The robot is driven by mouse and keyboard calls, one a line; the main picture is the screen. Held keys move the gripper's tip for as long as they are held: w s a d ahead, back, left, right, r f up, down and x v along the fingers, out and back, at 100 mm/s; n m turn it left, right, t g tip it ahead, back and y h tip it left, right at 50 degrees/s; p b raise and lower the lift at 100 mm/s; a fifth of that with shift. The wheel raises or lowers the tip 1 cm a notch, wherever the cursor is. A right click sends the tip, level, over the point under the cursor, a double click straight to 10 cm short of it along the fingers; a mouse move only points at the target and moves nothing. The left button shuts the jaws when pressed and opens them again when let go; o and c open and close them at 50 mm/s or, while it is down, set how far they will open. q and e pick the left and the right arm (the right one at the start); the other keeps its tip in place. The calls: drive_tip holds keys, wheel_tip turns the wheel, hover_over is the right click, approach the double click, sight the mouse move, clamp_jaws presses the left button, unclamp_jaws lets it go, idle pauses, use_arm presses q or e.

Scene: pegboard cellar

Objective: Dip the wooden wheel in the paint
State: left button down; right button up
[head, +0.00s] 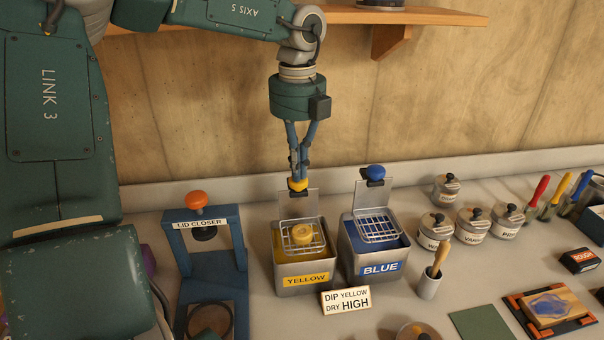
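A small round wheel (303,234), yellow all over, lies in the wire basket (288,239) at the mouth of the yellow paint tin (303,288). The yellow paint shows around the basket inside the tin. The basket's upright back plate carries a yellow knob (298,187). My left gripper (298,179) points down from above with its fingers close together on this knob, which they partly cover. The blue paint tin (379,267) stands just right, with an empty wire basket (379,226) and a blue knob (376,171). My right gripper is out of view.
A sign (346,300) reading "DIP YELLOW DRY HIGH" stands before the tins. The blue lid closer (210,245) stands left. Several lidded pots (473,224) and a brush holder (428,285) are right. A wooden shelf (430,17) is on the wall above.

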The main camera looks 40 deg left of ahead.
use_arm(q)
drive_tip(key=shift+r+p, duration=0.8)
drive_tip(key=shift+r, duration=0.6)
drive_tip(key=shift+r, duration=0.1)
wheel_tip(320, 180, up, 5)
drive_tip(key=p, duration=0.3)
drive_tip(key=shift+s+f, duration=0.1)
drive_tip(key=shift+f, duration=0.1)
